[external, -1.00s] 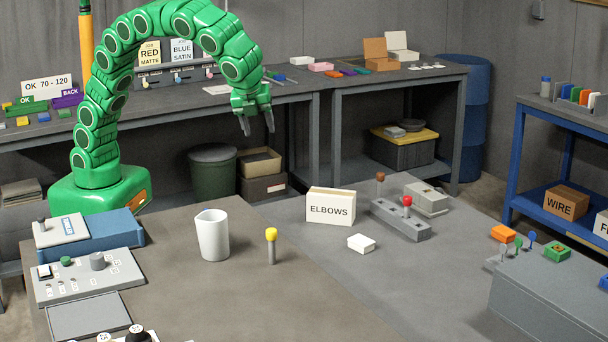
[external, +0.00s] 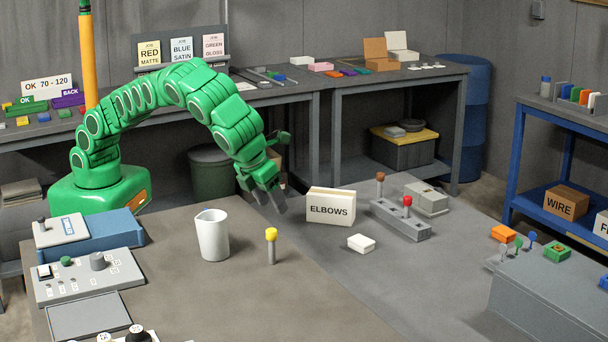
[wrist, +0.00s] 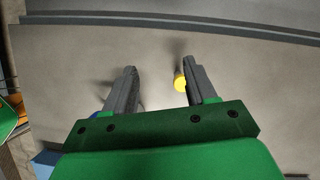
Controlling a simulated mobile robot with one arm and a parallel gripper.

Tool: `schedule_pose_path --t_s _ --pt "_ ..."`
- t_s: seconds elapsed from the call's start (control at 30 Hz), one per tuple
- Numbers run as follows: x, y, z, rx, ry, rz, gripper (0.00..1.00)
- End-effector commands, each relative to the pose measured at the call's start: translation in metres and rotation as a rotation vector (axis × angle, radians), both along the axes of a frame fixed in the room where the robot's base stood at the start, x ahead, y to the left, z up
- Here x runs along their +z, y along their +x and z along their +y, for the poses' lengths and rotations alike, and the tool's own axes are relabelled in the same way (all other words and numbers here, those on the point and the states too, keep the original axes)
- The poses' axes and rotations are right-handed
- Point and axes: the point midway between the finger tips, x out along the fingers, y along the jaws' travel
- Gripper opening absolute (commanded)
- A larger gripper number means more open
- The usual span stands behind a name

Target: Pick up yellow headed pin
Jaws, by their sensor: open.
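The yellow headed pin (external: 271,246) stands upright on the near bench, a grey stem under a yellow head. My gripper (external: 272,202) is open and empty, above and behind the pin in the external view, its fingers pointing down. In the wrist view the yellow head (wrist: 180,82) shows beside the inner side of the right finger, partly hidden by it. The two fingers of my gripper (wrist: 156,80) are spread wide apart there. The pin's stem cannot be made out in the wrist view.
A white beaker (external: 212,236) stands just left of the pin. The ELBOWS box (external: 330,207) and a small white block (external: 361,243) are to its right. A grey holder (external: 400,222) with red and brown headed pins stands farther right. The bench in front of the pin is clear.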

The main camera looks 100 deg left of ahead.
Motion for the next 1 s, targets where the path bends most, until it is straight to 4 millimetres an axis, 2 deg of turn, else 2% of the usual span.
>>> schedule_pose_path --t_s 0.03,0.2,0.33,0.5,0.8,1.0 --pt "-0.008 0.001 -0.012 -0.034 -0.001 0.006 0.56" --pt "-0.025 0.003 -0.04 -0.129 -0.002 0.024 0.56" --pt "-0.031 0.002 -0.052 -0.169 -0.002 0.032 0.56" --pt "-0.035 0.002 -0.056 -0.185 -0.001 0.035 0.56" --pt "-0.054 0.007 -0.048 -0.183 0.001 0.036 0.56" --pt "-0.06 0.008 -0.046 -0.184 -0.001 0.036 0.56"
